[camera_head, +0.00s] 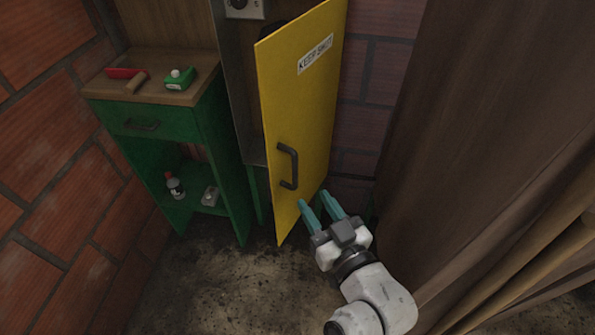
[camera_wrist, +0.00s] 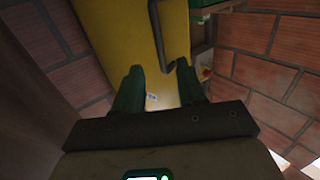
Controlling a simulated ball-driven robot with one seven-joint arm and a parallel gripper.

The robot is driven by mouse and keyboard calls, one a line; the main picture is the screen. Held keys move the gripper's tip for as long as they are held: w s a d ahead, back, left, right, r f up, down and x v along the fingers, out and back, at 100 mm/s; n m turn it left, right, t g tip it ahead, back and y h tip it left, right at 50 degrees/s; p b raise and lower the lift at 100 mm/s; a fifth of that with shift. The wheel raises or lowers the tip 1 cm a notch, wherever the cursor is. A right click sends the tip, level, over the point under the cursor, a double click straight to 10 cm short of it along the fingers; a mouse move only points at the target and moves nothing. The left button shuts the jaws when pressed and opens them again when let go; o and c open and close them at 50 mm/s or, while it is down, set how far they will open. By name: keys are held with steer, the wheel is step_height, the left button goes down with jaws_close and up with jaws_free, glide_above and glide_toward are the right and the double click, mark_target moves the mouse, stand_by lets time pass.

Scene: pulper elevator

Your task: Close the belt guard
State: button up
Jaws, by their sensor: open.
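The belt guard is a yellow door (camera_head: 292,110) with a "KEEP SHUT" label and a dark handle (camera_head: 289,166). It stands swung open from a grey housing (camera_head: 236,85). In the wrist view the yellow door (camera_wrist: 115,35) fills the upper middle, with its handle (camera_wrist: 163,40) above the fingers. My gripper (camera_head: 321,207) is open and empty, with teal fingers pointing toward the door's lower right part, below and right of the handle. The fingers also show in the wrist view (camera_wrist: 157,85). I cannot tell whether a fingertip touches the door.
A green cabinet (camera_head: 185,140) with a wooden top stands left, holding a red-handled brush (camera_head: 127,75) and a green box (camera_head: 179,79). A bottle (camera_head: 175,187) sits on its lower shelf. Brown boarding (camera_head: 465,110) closes in on the right. Floor (camera_head: 225,275) in front is clear.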

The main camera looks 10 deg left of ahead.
mark_target(296, 173)
steer(key=p+x, duration=0.1)
steer(key=x, duration=0.7)
steer(key=shift+c, duration=0.2)
jaws_close()
stand_by(0.4)
